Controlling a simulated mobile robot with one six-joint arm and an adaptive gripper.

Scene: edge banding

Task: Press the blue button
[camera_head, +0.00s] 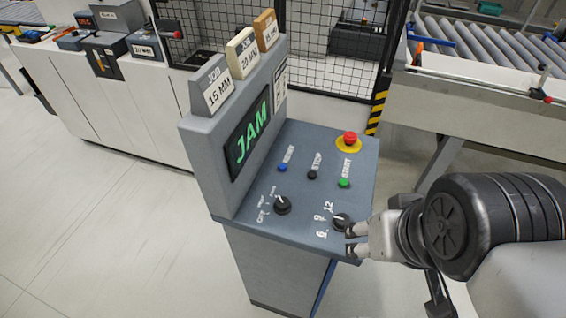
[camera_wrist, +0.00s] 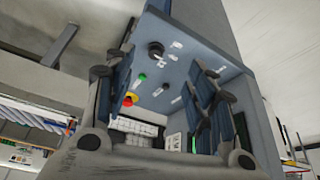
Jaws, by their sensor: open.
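The blue button (camera_head: 282,167) sits on the sloping grey-blue panel (camera_head: 305,190), on the side nearest the screen, under a RESET-like label. A black STOP button (camera_head: 312,174) and a green START button (camera_head: 344,182) stand in a row to its right. My gripper (camera_head: 351,242) is open and empty at the panel's front right edge, beside a black dial (camera_head: 341,221); I cannot tell whether they touch. It is well away from the blue button. In the wrist view the panel lies between my spread fingers (camera_wrist: 160,88); I cannot make out the blue button there.
A red emergency stop (camera_head: 349,139) on a yellow ring is at the panel's back right. Another black dial (camera_head: 282,205) is at front left. The upright screen (camera_head: 248,140) reads JAM. Signs stand on top. A roller conveyor (camera_head: 485,60) is behind on the right.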

